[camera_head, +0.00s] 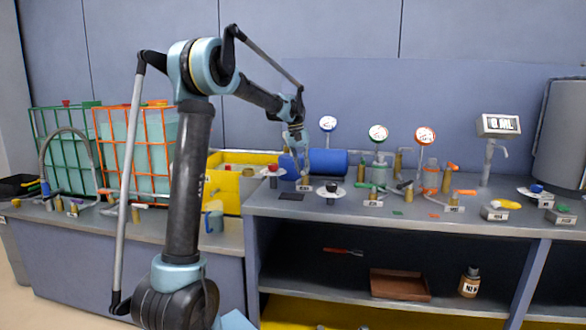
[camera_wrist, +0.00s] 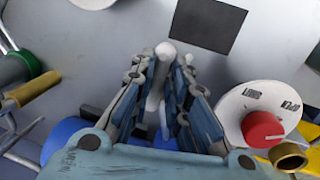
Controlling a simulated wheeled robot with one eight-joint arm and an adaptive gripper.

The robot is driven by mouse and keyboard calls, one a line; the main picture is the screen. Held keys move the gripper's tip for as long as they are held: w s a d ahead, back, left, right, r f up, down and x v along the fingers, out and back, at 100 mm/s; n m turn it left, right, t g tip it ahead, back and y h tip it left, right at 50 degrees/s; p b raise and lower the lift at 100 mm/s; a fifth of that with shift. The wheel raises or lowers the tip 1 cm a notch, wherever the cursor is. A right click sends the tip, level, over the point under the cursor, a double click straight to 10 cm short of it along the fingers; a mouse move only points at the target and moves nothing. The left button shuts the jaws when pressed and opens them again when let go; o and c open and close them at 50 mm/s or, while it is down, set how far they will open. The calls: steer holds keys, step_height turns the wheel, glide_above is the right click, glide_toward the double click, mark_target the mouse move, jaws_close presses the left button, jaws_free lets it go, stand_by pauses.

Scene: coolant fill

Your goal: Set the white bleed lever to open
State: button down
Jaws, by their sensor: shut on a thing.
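My gripper (camera_wrist: 167,66) points down at the bench, its two fingers closed around a slim white lever (camera_wrist: 165,49). The lever's rounded white tip shows just beyond the fingertips, and part of its shaft shows between the fingers. In the head view my gripper (camera_head: 303,176) is low over the back of the bench, in front of the blue cylinder. There the lever is hidden behind the fingers, and a small white label (camera_head: 304,188) sits right below. Which marked position the lever stands at cannot be told.
A red knob (camera_wrist: 262,128) on a white lettered dial is close beside my gripper. A dark square pad (camera_wrist: 208,25) lies flat nearby. A black knob (camera_head: 331,188) on a white plate, the blue cylinder (camera_head: 328,162) and several valves crowd the bench to the right.

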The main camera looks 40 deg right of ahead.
steer(key=shift+w, duration=0.3)
steer(key=c, duration=1.6)
jaws_free()
steer(key=shift+o, duration=0.2)
steer(key=shift+s+r, duration=0.1)
step_height(320, 180, up, 12)
steer(key=w+a, duration=0.1)
steer(key=w, duration=0.1)
steer(key=shift+a+f, duration=0.25)
steer(key=shift+w, duration=0.1)
